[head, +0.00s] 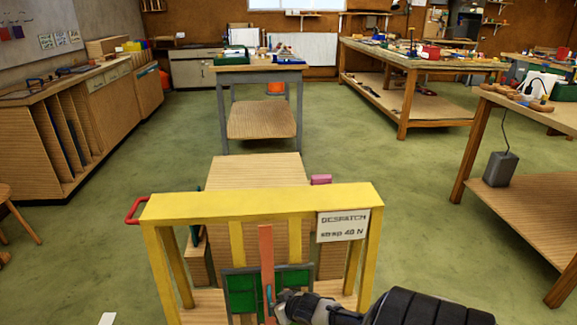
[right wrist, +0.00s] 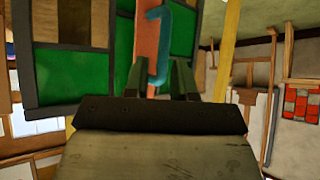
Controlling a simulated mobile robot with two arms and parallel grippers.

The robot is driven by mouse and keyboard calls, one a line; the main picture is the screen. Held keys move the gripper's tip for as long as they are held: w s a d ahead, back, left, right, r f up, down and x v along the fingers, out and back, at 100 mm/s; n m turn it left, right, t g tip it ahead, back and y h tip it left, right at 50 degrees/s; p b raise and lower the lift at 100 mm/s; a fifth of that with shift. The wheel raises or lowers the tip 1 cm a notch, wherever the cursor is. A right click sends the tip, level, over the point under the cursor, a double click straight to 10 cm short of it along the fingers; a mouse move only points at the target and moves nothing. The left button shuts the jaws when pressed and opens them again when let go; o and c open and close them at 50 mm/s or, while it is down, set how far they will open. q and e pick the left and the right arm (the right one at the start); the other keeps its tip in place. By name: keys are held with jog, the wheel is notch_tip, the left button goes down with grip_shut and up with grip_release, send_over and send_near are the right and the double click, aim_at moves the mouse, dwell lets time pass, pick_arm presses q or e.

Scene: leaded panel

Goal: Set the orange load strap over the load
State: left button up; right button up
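The orange load strap (head: 266,265) hangs down from the front of a yellow frame (head: 262,205), over a green leaded panel (head: 241,293). It also shows in the right wrist view (right wrist: 152,25), with a teal hook-shaped piece (right wrist: 159,48) in front of it. The green panel (right wrist: 75,65) lies behind both. My right gripper (head: 278,300) is at the strap's lower part. In the right wrist view its fingers (right wrist: 157,78) stand apart on either side of the strap and teal piece, with no clear grip. My left gripper is out of view.
A sign (head: 343,225) reading DESPATCH and strap 40 N is on the frame. A red handle (head: 136,211) sticks out at its left, and a pink block (head: 321,180) sits behind it. Benches stand left (head: 75,130), behind and right.

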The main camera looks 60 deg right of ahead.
jog(key=p+v, duration=0.1)
jog(key=v, duration=0.4)
jog(key=shift+s+r, duration=0.1)
jog(key=shift+s, duration=0.05)
dwell(0.3)
jog(key=s+a+f+n+g+p, duration=0.1)
jog(key=s+a+f+g+p, duration=0.15)
jog(key=s+a+f, duration=0.4)
jog(key=s+a+f+n+g+p, duration=0.1)
jog(key=s+a+f+g+p, duration=0.15)
jog(key=s+f, duration=0.6)
jog(key=s+a+f+n+g+y+p, duration=0.2)
jog(key=s+a+f+n+g+p, duration=0.1)
jog(key=s+a, duration=1.1)
jog(key=shift+s+a+f+n, duration=0.35)
jog(key=shift+a+f+n, duration=0.1)
jog(key=shift+a+n, duration=0.15)
